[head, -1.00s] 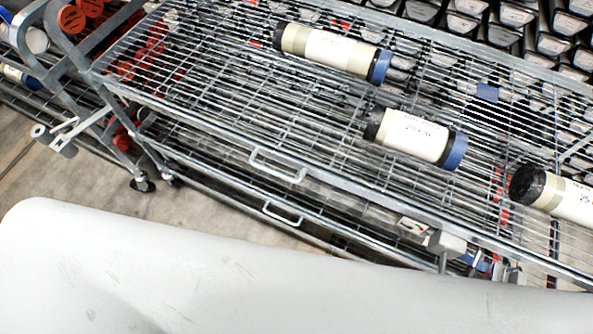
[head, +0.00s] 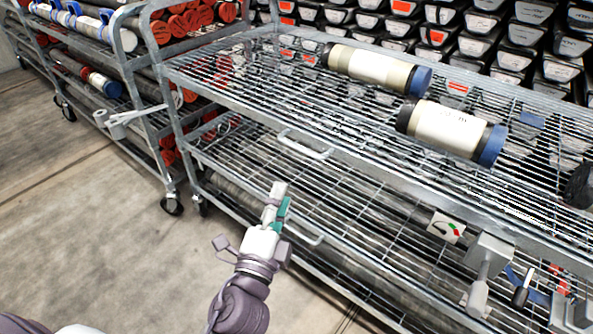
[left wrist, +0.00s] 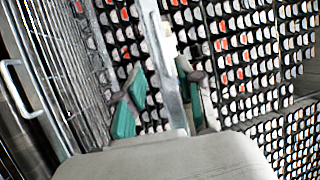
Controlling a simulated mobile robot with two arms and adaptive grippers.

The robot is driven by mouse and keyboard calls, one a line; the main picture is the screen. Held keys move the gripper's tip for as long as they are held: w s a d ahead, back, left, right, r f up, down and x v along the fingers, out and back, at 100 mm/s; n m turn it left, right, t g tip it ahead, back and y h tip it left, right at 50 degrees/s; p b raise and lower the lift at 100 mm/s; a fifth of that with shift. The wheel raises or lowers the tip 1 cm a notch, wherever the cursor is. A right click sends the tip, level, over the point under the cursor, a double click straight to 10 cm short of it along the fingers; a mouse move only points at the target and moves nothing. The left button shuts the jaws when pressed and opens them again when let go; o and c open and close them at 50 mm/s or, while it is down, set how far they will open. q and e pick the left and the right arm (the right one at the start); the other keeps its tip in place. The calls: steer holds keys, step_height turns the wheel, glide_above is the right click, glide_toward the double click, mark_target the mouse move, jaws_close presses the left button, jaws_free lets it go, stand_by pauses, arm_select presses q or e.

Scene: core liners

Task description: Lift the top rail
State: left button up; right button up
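The top rail (head: 235,108) is the grey metal front edge of the cart's upper wire shelf, with a U-shaped handle (head: 305,145) on it. My left gripper (head: 279,200) is in front of the cart, below and left of that handle in the picture, near a lower handle (head: 303,230). In the left wrist view its teal-padded fingers (left wrist: 155,95) stand apart. A grey metal bar (left wrist: 160,50) shows between them; I cannot tell whether they touch it. A handle and rail (left wrist: 45,95) also show at the left there. My right gripper is not in view.
Core liners with blue caps (head: 380,70) (head: 450,130) lie on the upper shelf. A grey bracket (head: 487,262) and a dial plate (head: 446,227) are at the front right. Another loaded rack (head: 95,55) stands left. Bare floor (head: 110,240) lies in front.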

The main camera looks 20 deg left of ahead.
arm_select(q)
steer(key=p, duration=0.2)
glide_toward(298, 148)
steer(key=w, duration=0.5)
steer(key=w+r, duration=0.1)
steer(key=w, duration=0.4)
steer(key=shift+w+a+r, duration=0.2)
steer(key=shift+w+a, duration=0.05)
steer(key=shift+a, duration=0.1)
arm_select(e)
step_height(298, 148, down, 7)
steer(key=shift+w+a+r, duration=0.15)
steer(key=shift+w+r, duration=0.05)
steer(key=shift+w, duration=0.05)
arm_select(q)
jaws_close()
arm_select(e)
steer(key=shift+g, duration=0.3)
